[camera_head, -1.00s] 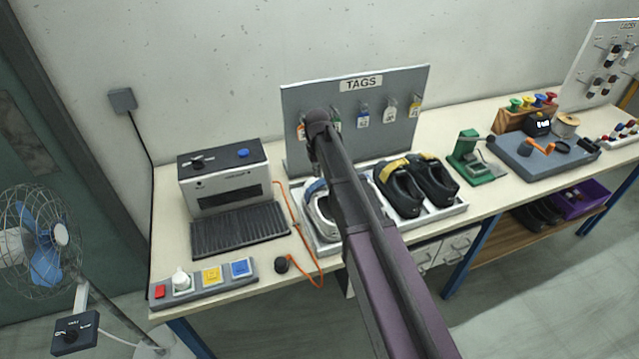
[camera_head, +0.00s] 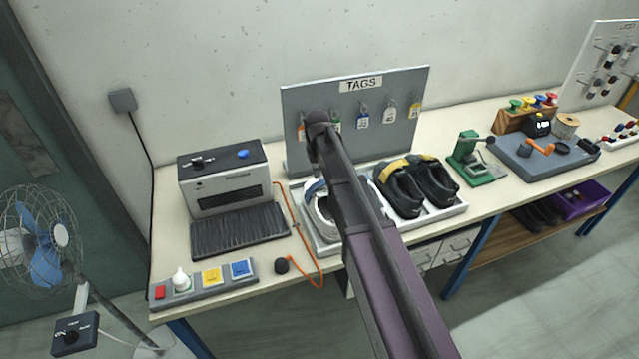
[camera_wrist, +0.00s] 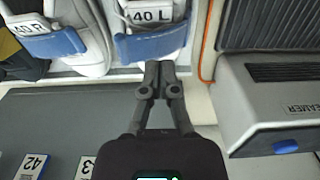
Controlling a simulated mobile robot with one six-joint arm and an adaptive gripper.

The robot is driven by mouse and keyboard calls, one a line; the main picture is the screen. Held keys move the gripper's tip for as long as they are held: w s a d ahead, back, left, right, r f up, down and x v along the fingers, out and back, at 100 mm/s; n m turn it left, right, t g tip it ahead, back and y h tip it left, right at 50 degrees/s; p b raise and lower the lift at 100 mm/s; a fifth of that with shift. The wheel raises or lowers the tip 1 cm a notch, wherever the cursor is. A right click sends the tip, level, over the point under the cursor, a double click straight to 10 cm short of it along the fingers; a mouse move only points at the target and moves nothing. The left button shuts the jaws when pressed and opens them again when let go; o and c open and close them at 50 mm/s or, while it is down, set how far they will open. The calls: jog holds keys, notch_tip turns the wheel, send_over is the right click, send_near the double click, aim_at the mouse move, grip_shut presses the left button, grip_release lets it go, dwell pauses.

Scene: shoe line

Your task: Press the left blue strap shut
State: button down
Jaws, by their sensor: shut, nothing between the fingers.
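The left white shoe shows in the head view (camera_head: 322,228), partly hidden behind my arm. In the wrist view its tongue is marked 40 L (camera_wrist: 150,14), and its blue strap (camera_wrist: 135,46) lies across it. Whether the strap's free end is fastened cannot be told. The right shoe, marked 40 R (camera_wrist: 24,28), has a similar blue strap (camera_wrist: 58,44). My gripper (camera_wrist: 159,68) is shut and empty, its fingertips at the edge of the left strap. Contact cannot be made out. In the head view my arm hides the gripper.
The shoes sit in a white tray (camera_head: 322,248) beside black shoes with yellow straps (camera_head: 400,188). A grey steamer (camera_head: 222,180) stands left, with an orange cord (camera_head: 293,220) between. The tags board (camera_head: 300,110) rises behind. A button panel (camera_head: 205,280) lies at the front left.

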aim_at(318, 184)
jog(key=shift+f+b, duration=0.3)
jog(key=shift+f+b, duration=1.9)
jog(key=shift+r, duration=0.15)
notch_tip(318, 184, up, 9)
jog(key=p, duration=0.9)
jog(key=s+d+f+m+b, duration=0.1)
jog(key=s+d+f+b, duration=0.1)
jog(key=s+d, duration=0.5)
jog(key=s+d+f+m+b, duration=0.2)
jog(key=s+d, duration=0.6)
jog(key=s, duration=0.9)
jog(key=shift+f+m+b, duration=0.3)
jog(key=shift+f+b, duration=0.05)
jog(key=shift+f, duration=0.15)
